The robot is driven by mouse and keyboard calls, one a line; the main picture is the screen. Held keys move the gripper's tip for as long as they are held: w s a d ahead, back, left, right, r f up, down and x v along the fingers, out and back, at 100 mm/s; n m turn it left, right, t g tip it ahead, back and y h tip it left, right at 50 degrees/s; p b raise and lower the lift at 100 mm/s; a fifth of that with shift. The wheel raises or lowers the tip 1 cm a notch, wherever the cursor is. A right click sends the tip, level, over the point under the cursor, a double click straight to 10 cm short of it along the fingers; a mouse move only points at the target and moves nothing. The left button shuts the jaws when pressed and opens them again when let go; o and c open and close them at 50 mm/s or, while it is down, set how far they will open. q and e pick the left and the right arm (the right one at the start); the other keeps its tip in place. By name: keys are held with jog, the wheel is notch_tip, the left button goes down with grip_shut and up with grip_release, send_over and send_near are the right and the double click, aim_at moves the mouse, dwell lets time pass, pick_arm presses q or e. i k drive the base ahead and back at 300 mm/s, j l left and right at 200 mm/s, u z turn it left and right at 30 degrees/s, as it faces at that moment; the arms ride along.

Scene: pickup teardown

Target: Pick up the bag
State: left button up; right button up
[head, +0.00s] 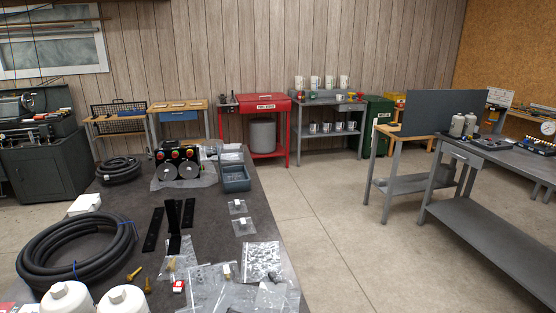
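Several clear plastic bags lie on the dark table in front of me; which one the task means I cannot tell. A bag of small parts (262,258) lies near the table's right edge. A larger crinkled bag (205,284) lies left of it, overlapping other bags. Two small bags with pale pieces, one farther (237,207) and one nearer (243,227), lie along the right edge. Another clear sheet or bag (205,181) lies under a black device. Neither of my grippers shows in the head view.
The dark table (135,202) also holds a coiled black hose (75,248), black strips (153,229), brass fittings (134,273), white canisters (122,301), a grey bin (236,178) and a black device (176,160). Open floor (340,235) lies right, before a grey workbench (490,228).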

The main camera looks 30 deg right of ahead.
aim_at(234, 176)
jog(key=j+z, duration=0.45)
jog(key=j, duration=0.4)
jog(key=k+j+z, duration=0.1)
jog(key=j+z, duration=0.4)
jog(key=j, duration=0.3)
jog(key=i+l+z, duration=0.25)
jog(key=l+z, duration=0.2)
jog(key=l, duration=0.25)
jog(key=i+l+z, duration=0.3)
jog(key=l+z, duration=0.15)
jog(key=l, duration=0.15)
jog(key=i+l+z, duration=0.9)
jog(key=i+u, duration=0.35)
jog(key=i+l+u, duration=0.2)
jog(key=i+u, duration=0.15)
jog(key=i, duration=0.15)
jog(key=i+j+u, duration=0.2)
jog(key=i+u, duration=0.15)
jog(key=u, duration=0.15)
jog(key=i+u, duration=0.8)
jog(key=u, duration=0.15)
